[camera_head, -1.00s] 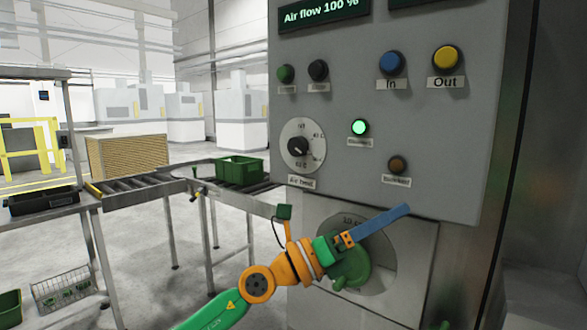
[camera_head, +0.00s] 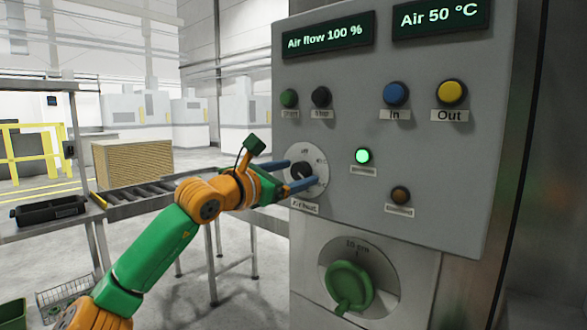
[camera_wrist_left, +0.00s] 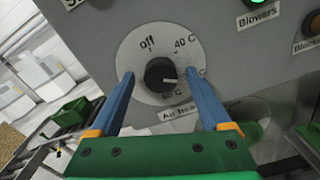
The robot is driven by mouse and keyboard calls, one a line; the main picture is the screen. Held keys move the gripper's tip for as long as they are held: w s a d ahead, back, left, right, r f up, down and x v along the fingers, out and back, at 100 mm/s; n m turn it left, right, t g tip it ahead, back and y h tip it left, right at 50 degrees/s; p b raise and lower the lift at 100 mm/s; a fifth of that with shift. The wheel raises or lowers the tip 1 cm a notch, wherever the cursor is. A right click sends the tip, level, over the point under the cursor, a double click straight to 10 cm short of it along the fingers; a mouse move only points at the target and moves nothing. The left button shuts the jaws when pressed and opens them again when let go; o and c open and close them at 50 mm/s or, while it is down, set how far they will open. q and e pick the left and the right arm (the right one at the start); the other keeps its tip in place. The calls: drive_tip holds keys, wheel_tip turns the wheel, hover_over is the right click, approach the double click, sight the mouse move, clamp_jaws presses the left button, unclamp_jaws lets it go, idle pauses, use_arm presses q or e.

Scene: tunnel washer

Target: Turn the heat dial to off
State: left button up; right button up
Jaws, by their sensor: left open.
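The heat dial is a black round knob (camera_wrist_left: 160,75) on a pale disc, labelled "off" at upper left, "40 C" at upper right and "60 C" below. Its white mark points right, away from "off". The knob (camera_head: 301,170) also shows on the grey panel in the head view. My left gripper (camera_head: 300,174) is open in front of the dial. In the wrist view its blue fingers (camera_wrist_left: 158,74) stand on either side of the knob, with gaps between. Whether the tips touch the disc I cannot tell. My right gripper is not in view.
The panel carries Start and Stop buttons, a blue In button (camera_head: 396,94), a yellow Out button (camera_head: 452,92) and a lit green lamp (camera_head: 362,156). A display (camera_head: 441,17) reads "Air 50 °C". A green handle (camera_head: 349,286) sits below. A roller conveyor (camera_head: 150,193) lies left.

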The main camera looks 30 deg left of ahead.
use_arm(q)
drive_tip(key=shift+s, duration=0.1)
drive_tip(key=shift+c, duration=0.2)
clamp_jaws()
